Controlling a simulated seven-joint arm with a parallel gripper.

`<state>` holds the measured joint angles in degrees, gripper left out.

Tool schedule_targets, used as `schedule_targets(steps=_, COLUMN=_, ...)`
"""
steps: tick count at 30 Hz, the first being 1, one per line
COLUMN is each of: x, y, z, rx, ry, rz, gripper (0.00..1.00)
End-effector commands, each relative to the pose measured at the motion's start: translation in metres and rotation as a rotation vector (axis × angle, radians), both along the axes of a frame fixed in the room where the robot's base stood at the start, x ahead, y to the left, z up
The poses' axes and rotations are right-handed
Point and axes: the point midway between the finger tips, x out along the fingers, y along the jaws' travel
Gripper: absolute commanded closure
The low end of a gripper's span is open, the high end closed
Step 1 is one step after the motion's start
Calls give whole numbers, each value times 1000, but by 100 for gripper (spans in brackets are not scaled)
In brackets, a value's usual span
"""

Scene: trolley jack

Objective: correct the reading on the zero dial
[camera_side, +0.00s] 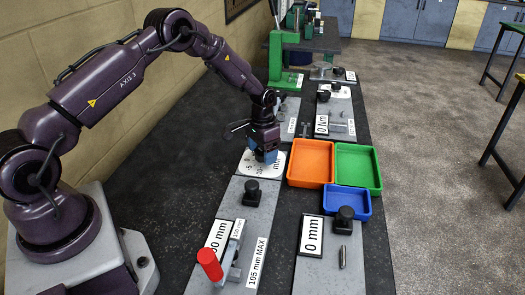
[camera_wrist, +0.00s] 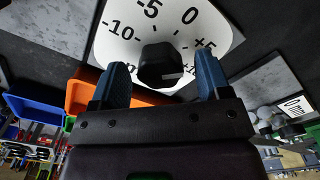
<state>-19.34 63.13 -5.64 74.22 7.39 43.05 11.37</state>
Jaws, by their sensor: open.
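The zero dial is a white plate (camera_side: 248,164) with black marks, under my gripper in the side view. In the wrist view its face (camera_wrist: 205,35) shows -10, -5, 0 and +5; the lower numbers are partly hidden. A black faceted knob (camera_wrist: 158,64) sits at its middle, with a small light mark at its lower right. I cannot tell exactly which reading it points to. My gripper (camera_wrist: 160,62) is open, its blue fingers on either side of the knob, with gaps visible in the wrist view. In the side view my gripper (camera_side: 265,154) hides the knob.
Orange (camera_side: 309,165), green (camera_side: 358,169) and blue (camera_side: 347,203) trays lie right of the dial. A grey plate in front carries a black knob (camera_side: 252,190) and a red-ended part (camera_side: 209,263). Another plate has a 0 mm sign (camera_side: 312,236). A green machine (camera_side: 277,55) stands behind.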

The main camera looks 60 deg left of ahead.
Motion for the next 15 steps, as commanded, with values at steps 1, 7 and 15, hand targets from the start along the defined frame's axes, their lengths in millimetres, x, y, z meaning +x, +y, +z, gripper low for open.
schedule_targets(steps=1, x=0, y=0, z=4, rx=0, ry=-1, rz=0, gripper=30)
schedule_targets(steps=7, x=1, y=0, z=37, rx=2, ry=-5, rz=0, gripper=30)
schedule_targets(steps=15, x=1, y=0, z=96, rx=1, ry=-5, rz=0, gripper=30)
